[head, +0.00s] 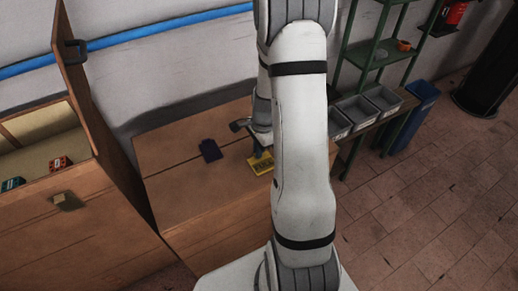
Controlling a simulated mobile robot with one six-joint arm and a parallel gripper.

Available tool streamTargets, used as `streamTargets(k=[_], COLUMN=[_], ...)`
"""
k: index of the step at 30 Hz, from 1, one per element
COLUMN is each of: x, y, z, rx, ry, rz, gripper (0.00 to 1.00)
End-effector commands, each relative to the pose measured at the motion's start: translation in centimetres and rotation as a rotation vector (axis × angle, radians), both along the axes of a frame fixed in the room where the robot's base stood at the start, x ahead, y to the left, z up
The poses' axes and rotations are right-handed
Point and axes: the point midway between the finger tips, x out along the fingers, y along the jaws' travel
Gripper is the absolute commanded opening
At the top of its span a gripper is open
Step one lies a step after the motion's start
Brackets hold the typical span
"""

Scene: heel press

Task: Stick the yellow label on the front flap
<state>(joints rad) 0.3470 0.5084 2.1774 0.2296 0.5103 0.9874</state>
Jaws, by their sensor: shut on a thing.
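The yellow label (259,166) with dark print shows just left of my arm, at the top of a brown box (185,205). My gripper (259,154) is above the label and shut on it; my arm hides part of both. I cannot tell whether the label touches the box. A seam crosses the box top, and the front flap (205,183) is the part on the near side of it. My arm covers the right part of the box.
A dark blue flat item (210,150) lies on the box top. At left stands an open wooden chest (95,215) with its lid raised, small red (61,163) and teal (13,184) items inside. Grey bins (357,108), a green shelf (375,55) and a blue bin (415,108) stand at right.

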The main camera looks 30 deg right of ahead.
Motion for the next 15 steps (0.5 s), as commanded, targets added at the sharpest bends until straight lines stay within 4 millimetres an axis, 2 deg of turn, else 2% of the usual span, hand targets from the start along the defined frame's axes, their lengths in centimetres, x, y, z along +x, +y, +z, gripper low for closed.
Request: streamTargets(k=[3,4,12,15], x=[-0.15,-0.15,-0.21,-0.24], y=[0.04,0.04,0.06,0.08], z=[-0.23,-0.23,-0.24,-0.25], rx=[0.001,0.001,0.002,0.002], ry=[0.004,0.004,0.006,0.007], rz=[0.0,0.0,0.001,0.001], gripper=[0.0,0.09,0.31,0.32])
